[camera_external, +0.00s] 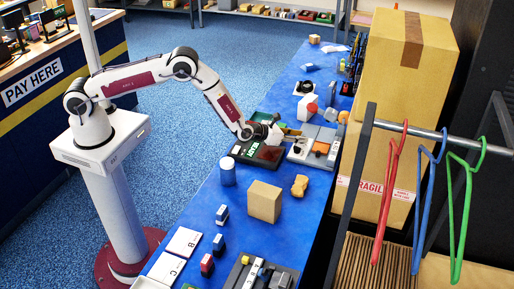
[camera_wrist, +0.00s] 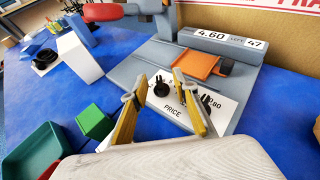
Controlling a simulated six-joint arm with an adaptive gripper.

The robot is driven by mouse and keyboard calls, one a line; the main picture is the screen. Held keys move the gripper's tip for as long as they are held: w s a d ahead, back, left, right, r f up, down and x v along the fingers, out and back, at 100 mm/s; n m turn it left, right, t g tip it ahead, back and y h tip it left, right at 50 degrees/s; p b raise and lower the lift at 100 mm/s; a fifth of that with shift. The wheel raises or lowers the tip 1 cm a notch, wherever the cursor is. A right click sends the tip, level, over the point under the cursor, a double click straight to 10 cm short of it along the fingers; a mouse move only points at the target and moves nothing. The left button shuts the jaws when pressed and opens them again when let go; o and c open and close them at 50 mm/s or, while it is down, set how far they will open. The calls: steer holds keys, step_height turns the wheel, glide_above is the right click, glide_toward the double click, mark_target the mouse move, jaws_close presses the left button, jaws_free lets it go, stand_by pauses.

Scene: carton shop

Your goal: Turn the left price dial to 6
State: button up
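The grey price machine (camera_wrist: 140,62) shows "4.60 LEFT 47" on its display (camera_wrist: 222,40). Its white panel (camera_wrist: 172,108) reads "PRICE" and carries black dials. The left dial (camera_wrist: 161,88) shows between my fingertips in the wrist view; I cannot tell its setting or whether a finger touches it. Another dial (camera_wrist: 205,102) is partly hidden by my right finger. My gripper (camera_wrist: 154,86) is open with its yellow-sided fingers apart, over the panel. In the external view my gripper (camera_external: 277,134) is at the left edge of the machine (camera_external: 318,143).
An orange plate (camera_wrist: 200,63) sits on the machine. A green cube (camera_wrist: 94,122), a green tray (camera_wrist: 32,150) and a white block (camera_wrist: 80,55) stand to the left. A cardboard box (camera_external: 264,201) stands nearer.

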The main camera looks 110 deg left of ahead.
steer(key=shift+s+f, duration=0.2)
steer(key=shift+f, duration=0.05)
steer(key=shift+s+d, duration=0.1)
steer(key=shift+d, duration=0.05)
steer(key=shift+v, duration=3.6)
steer(key=shift+r, duration=0.15)
steer(key=shift+c, duration=0.5)
